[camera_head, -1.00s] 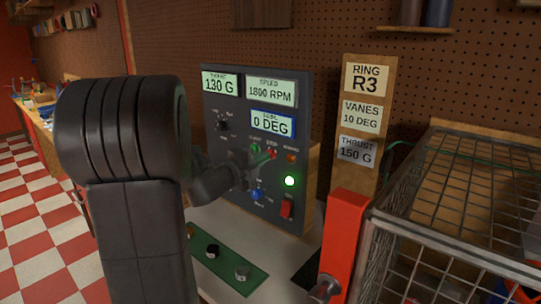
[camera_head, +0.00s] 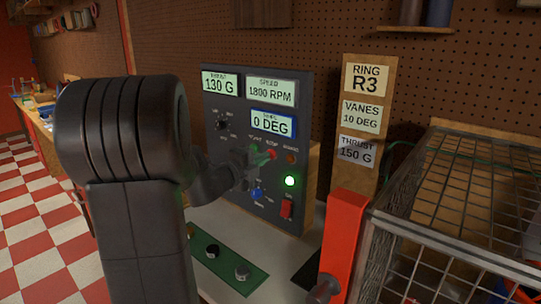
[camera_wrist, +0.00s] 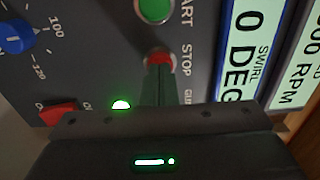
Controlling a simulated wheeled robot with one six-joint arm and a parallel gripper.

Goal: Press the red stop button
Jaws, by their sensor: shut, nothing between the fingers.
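My gripper (camera_wrist: 158,70) is shut and empty. Its tips point at the button and overlap its lower part in the wrist view; I cannot tell whether they touch it. The control panel (camera_head: 213,170) reads 130 G, 1800 RPM and 0 DEG. The green start button (camera_wrist: 155,9) lies beside the stop button.
A green lamp (camera_head: 290,181) is lit, with a red switch (camera_head: 286,207) below it. A blue knob (camera_head: 256,194) is lower on the panel. A red post (camera_head: 345,235) and a wire basket (camera_head: 455,220) stand to the right. A label board (camera_head: 367,125) reads R3, 10 DEG, 150 G.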

